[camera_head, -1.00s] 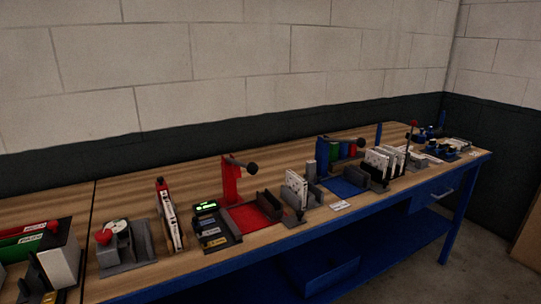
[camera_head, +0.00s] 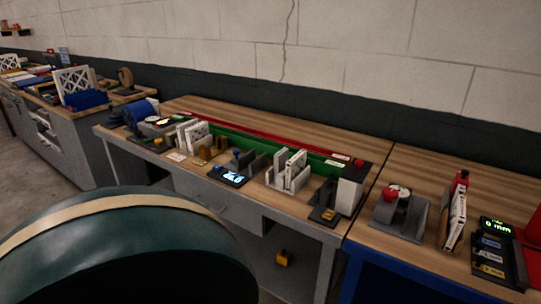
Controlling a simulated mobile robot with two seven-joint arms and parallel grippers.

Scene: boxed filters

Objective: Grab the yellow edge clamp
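A small yellow item (camera_head: 283,258) sits low beneath the bench, in the open space under the worktop. It may be the yellow edge clamp, but it is too small to be sure. Another small yellow part (camera_head: 328,213) lies on a black base near the bench's front edge, beside a grey and white block (camera_head: 351,190). Neither of my grippers shows in the head view.
The wooden bench (camera_head: 215,108) carries a green tray (camera_head: 228,139), white filter panels (camera_head: 192,136), a blue roll (camera_head: 141,112) and a red-knobbed fixture (camera_head: 400,212). A large dark green rounded object (camera_head: 130,250) fills the lower left. Floor shows at far left.

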